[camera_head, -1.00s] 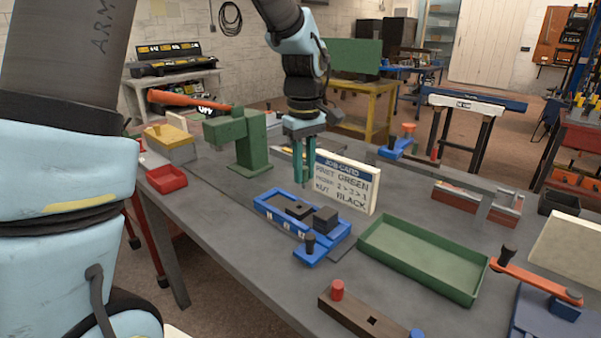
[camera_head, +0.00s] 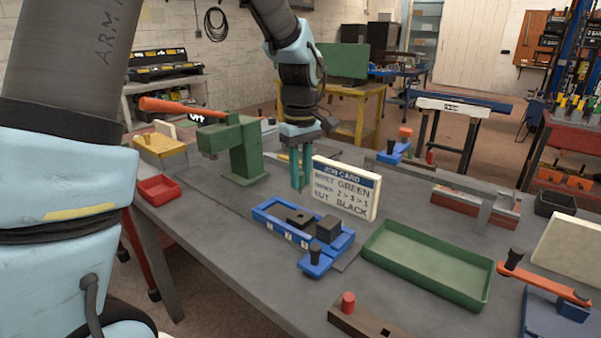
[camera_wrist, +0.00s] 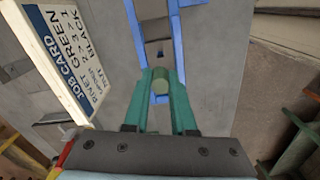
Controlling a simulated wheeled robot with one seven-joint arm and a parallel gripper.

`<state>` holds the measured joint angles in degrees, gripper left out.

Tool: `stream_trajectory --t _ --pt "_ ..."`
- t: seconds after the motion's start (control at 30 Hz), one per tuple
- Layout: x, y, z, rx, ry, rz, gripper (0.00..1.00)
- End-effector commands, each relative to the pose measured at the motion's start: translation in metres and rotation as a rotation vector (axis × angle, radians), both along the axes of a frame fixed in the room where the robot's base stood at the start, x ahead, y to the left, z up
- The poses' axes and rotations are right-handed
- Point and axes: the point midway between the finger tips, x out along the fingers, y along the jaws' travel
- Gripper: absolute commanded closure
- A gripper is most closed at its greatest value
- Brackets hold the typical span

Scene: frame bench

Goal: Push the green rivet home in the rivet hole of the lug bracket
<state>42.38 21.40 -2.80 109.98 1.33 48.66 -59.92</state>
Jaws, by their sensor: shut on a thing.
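My gripper (camera_head: 301,186) points down above the bench, just behind the blue fixture (camera_head: 340,246) and left of the job card. In the wrist view my fingers (camera_wrist: 160,88) are shut on a round green piece, the green rivet (camera_wrist: 160,86). The rivet is too small to make out in the head view. A dark plate with a hole (camera_head: 299,218), apparently the lug bracket, sits in the fixture beside a dark block (camera_head: 328,229). In the wrist view the fixture (camera_wrist: 178,42) lies beyond my fingertips, and the rivet is apart from the plate.
The job card (camera_head: 346,190) stands upright close to my gripper. A green press (camera_head: 237,150) stands at left, a green tray (camera_head: 430,265) at right. A brown block (camera_head: 365,322) in front holds a red rivet (camera_head: 348,302) beside an empty hole.

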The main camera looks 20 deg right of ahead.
Motion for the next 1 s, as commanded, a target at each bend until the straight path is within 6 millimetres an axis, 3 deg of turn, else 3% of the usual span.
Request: stream_trajectory --t 0.5,1.0 --pt "0.0 0.0 -0.046 0.001 0.0 0.0 1.0" --pt "0.0 0.0 -0.049 0.0 0.0 0.0 1.0"
